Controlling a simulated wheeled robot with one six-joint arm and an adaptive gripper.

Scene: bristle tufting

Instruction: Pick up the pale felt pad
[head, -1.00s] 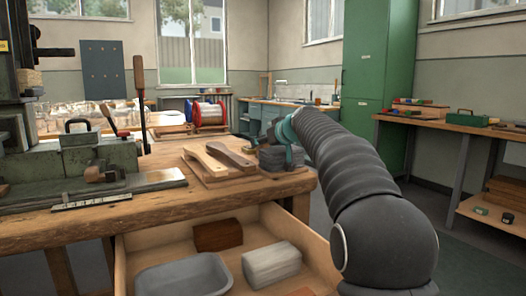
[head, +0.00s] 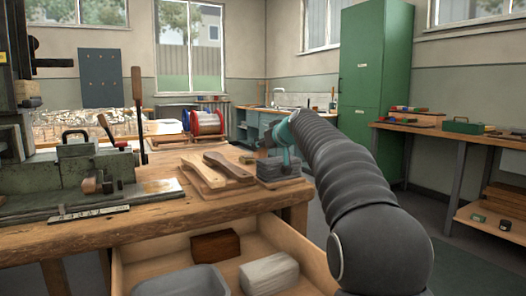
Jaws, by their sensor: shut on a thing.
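My gripper (head: 277,150), teal and small at the end of my dark ribbed arm, is at the right end of the wooden workbench (head: 160,221). It is just over a dark grey stack of pads (head: 281,170). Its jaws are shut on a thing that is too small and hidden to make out. I cannot tell whether the gripper touches the stack. I cannot pick out the pale felt pad with certainty.
Wooden pieces (head: 229,165) lie left of the stack. A green machine (head: 95,165) stands at the bench's left. The open drawer (head: 292,240) below holds a brown block (head: 215,245), a pale grey block (head: 269,273) and a grey tray (head: 193,281).

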